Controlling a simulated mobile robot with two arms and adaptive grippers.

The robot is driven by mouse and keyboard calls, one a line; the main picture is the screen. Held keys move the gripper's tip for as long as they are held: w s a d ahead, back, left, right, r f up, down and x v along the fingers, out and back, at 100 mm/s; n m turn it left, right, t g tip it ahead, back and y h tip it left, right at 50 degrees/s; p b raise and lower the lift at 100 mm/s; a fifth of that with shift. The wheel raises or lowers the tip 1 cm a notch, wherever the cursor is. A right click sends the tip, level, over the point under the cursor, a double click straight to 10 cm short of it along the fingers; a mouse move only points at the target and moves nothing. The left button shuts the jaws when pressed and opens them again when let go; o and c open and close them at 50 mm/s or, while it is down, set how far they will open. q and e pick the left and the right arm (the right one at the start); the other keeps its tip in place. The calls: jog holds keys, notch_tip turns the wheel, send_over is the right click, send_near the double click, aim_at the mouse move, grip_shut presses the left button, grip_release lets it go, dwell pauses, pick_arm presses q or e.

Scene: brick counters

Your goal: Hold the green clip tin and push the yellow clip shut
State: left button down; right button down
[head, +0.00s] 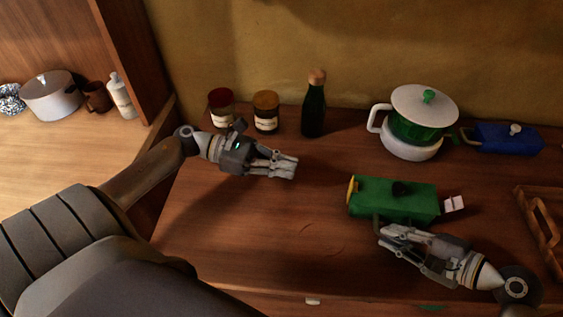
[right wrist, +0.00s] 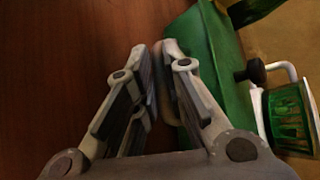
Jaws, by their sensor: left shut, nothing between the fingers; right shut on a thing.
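My right gripper (head: 383,237) is at the tin's near side, shut on the tin's handle, which the fingers mostly hide. In the right wrist view the fingers (right wrist: 158,55) are close together beside the green tin wall (right wrist: 220,75). My left gripper (head: 293,168) is shut and empty, left of the clip and apart from it.
Behind are a red-lidded jar (head: 221,106), an orange-lidded jar (head: 266,112), a dark bottle (head: 314,108), a lidded green-and-white pot (head: 422,120) and a blue box (head: 508,138). A wooden rack (head: 540,222) stands at right.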

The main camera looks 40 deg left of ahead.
pick_arm(q)
jog(key=shift+s+a+r, duration=0.15)
jog(key=shift+s+a, duration=0.05)
jog(key=shift+a, duration=0.2)
pick_arm(e)
jog(key=c, duration=1.4)
grip_release()
jog(key=shift+d, duration=0.1)
